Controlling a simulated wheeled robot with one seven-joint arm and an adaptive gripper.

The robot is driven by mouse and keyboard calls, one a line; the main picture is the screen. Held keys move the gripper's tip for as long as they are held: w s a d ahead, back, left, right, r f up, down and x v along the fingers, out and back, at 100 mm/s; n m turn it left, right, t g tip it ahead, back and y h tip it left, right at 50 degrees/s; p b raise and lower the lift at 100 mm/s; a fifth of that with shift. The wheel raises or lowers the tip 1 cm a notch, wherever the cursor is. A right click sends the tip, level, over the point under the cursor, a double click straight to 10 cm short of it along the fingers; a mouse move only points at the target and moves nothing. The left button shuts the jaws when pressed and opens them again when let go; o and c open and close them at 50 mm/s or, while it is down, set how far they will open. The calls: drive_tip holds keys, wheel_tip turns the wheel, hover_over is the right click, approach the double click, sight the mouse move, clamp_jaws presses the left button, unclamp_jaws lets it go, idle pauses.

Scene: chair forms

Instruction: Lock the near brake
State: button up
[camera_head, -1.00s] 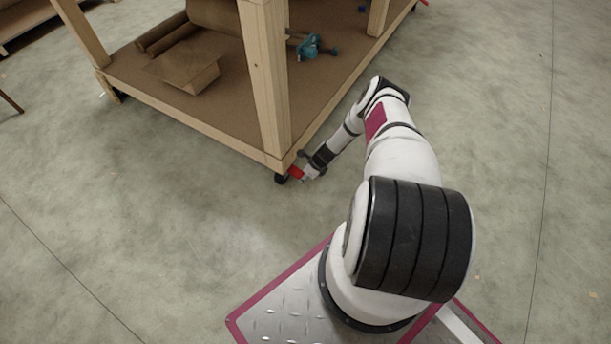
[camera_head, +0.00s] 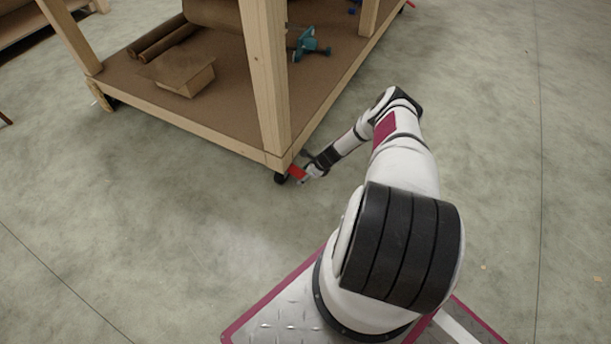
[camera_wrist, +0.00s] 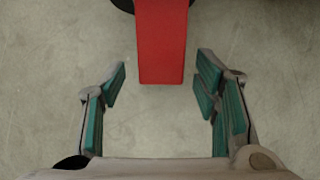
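The near brake is a red pedal (camera_head: 297,172) on the black caster (camera_head: 281,178) under the near corner of the wooden bench. In the wrist view the red pedal (camera_wrist: 162,45) comes down from the top centre, with a bit of the black wheel (camera_wrist: 122,4) behind it. My gripper (camera_wrist: 160,85) is open, its teal-padded fingers spread on both sides of the pedal's lower end. The fingers are apart from the pedal in the picture. In the head view my gripper (camera_head: 305,176) is low, just right of the pedal. Whether the pedal is tilted up or down is hard to tell.
The wooden bench (camera_head: 190,128) has a low brown shelf with an open cardboard box (camera_head: 178,78), paper rolls and a teal tool (camera_head: 308,44). Its near post (camera_head: 266,80) rises above the caster. Another red pedal (camera_head: 411,4) shows at the far corner. The floor around is clear.

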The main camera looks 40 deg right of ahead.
drive_tip(key=v, duration=1.2)
drive_tip(key=shift+s, duration=0.1)
idle(0.5)
